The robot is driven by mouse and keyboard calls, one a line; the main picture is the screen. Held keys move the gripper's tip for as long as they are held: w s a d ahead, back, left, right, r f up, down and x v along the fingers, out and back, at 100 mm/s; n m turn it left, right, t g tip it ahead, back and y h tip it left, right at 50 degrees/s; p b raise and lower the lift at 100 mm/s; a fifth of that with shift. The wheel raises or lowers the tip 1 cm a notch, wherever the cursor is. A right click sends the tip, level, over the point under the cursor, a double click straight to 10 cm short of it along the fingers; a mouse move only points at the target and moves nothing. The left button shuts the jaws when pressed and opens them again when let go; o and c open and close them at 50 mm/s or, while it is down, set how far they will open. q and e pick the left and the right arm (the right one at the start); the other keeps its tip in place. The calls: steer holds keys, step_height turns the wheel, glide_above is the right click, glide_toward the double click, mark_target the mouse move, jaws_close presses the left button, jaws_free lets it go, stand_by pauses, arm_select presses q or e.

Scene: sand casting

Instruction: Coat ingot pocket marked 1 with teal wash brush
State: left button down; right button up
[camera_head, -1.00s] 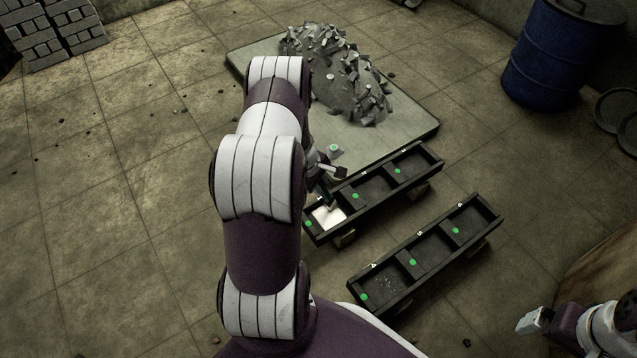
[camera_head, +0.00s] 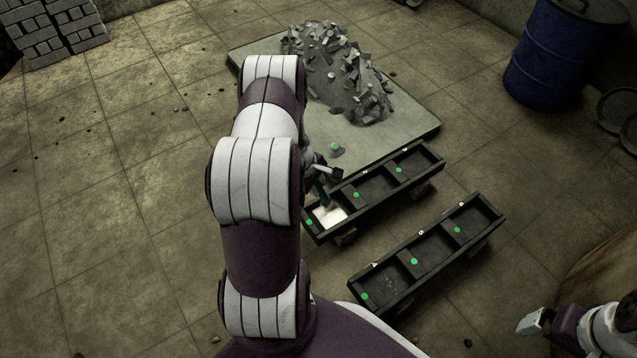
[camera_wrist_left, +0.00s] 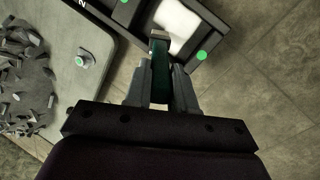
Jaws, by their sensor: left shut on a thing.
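My left gripper (camera_head: 319,172) is shut on the teal wash brush (camera_wrist_left: 160,68), seen in the left wrist view between the fingers (camera_wrist_left: 162,84). The brush tip is over the near-left end pocket (camera_head: 332,217) of the upper dark ingot mould (camera_head: 385,205). That pocket has a white layer inside, also in the left wrist view (camera_wrist_left: 177,22). Whether the tip touches it cannot be told. Its number mark is not visible; a "2" shows beside the neighbouring pocket in the wrist view. The other two pockets look dark. My right gripper (camera_head: 531,322) is at the lower right, its opening unclear.
A second dark mould (camera_head: 425,262) with three pockets lies nearer, marked with letters. Green dots sit on both moulds. A pale slab (camera_head: 408,131) bears a heap of grey scrap (camera_head: 345,80). A blue barrel (camera_head: 560,55) stands at upper right. The left floor is mostly clear.

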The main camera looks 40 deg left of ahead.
arm_select(q)
steer(key=shift+w+d+p, duration=0.2)
steer(key=shift+w+p, duration=0.1)
steer(key=shift+w, duration=0.2)
steer(key=shift+w+d+f, duration=0.1)
steer(key=shift+w+d, duration=0.1)
steer(key=shift+w, duration=0.4)
steer(key=shift+s+a+f, duration=0.1)
steer(key=shift+s+a, duration=0.05)
steer(key=shift+s, duration=0.35)
steer(key=shift+s+a+b, duration=0.2)
steer(key=shift+s+b, duration=0.15)
steer(key=shift+s, duration=0.3)
steer(key=shift+r, duration=0.2)
